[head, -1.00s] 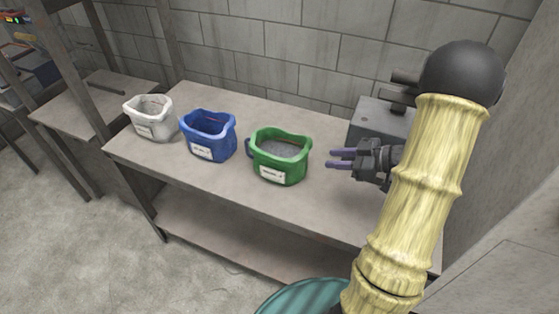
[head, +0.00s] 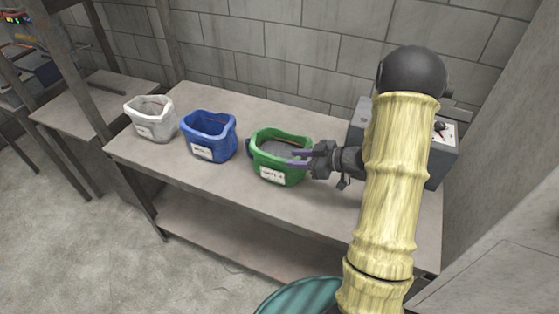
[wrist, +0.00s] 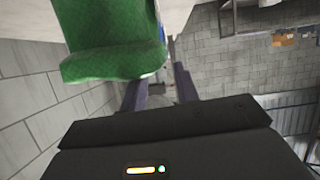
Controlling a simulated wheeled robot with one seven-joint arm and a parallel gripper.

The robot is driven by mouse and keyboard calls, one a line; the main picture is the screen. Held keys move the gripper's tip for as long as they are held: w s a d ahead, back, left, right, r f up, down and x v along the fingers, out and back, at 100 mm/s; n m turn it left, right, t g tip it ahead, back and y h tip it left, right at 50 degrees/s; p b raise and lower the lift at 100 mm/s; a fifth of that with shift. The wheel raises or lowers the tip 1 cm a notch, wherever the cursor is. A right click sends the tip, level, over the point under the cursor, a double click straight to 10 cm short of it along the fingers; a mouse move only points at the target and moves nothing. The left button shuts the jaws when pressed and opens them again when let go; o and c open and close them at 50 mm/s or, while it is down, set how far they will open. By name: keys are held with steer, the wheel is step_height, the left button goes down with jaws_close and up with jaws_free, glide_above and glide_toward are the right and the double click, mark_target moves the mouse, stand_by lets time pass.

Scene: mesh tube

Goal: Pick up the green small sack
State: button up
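The green small sack (head: 277,173) stands upright and open on the table, at the right end of the row, with grey contents and a white label on its front. My gripper (head: 293,159) is at its right side, with its two purple fingers apart and overlapping the sack's right rim in the head view. In the wrist view the green sack (wrist: 110,40) fills the upper left, close to the spread fingers (wrist: 160,88). I see nothing held between them. I cannot tell whether the fingers touch the sack or straddle its rim.
A blue sack (head: 208,137) and a white sack (head: 151,119) stand to the left on the same table (head: 235,195). A grey box-like device (head: 440,158) stands behind my arm at the right. A block wall (head: 270,45) runs behind the table. The table's front strip is clear.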

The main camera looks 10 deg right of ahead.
mark_target(284, 158)
steer(key=p+x, duration=0.1)
steer(key=x, duration=0.4)
steer(key=shift+w+f, duration=0.15)
steer(key=shift+c, duration=0.4)
jaws_close()
stand_by(1.3)
